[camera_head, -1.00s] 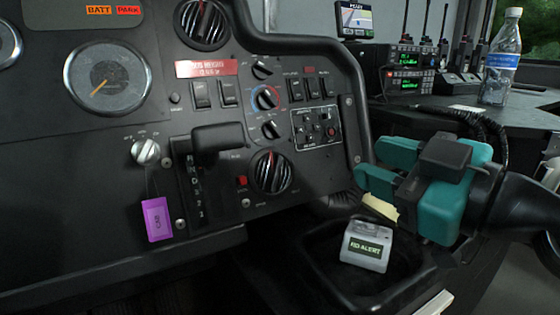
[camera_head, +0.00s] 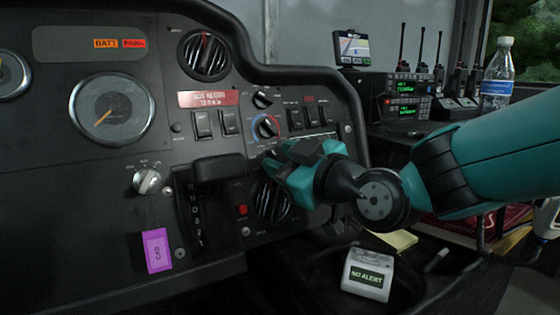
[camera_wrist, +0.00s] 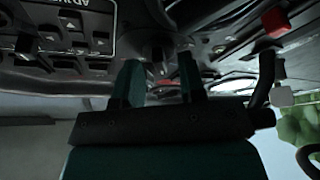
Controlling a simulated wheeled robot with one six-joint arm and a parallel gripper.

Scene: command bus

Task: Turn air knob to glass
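The dash panel has a column of small knobs: a black one (camera_head: 263,99) on top and one with a red-and-blue ring (camera_head: 266,126) below it. The labels are too small to read, so I cannot tell which is the air knob. My gripper (camera_head: 281,158) is at the panel, just below the ringed knob, and hides the small knob under it. In the wrist view the two fingers (camera_wrist: 158,78) are apart with a gap between them. A dark round shape (camera_wrist: 157,47) lies beyond the gap; contact is not clear.
The shift lever (camera_head: 217,171) stands close on the left. Rocker switches (camera_head: 311,117) are at right. A "NO ALERT" box (camera_head: 368,275) is below; a bottle (camera_head: 497,75) stands far right.

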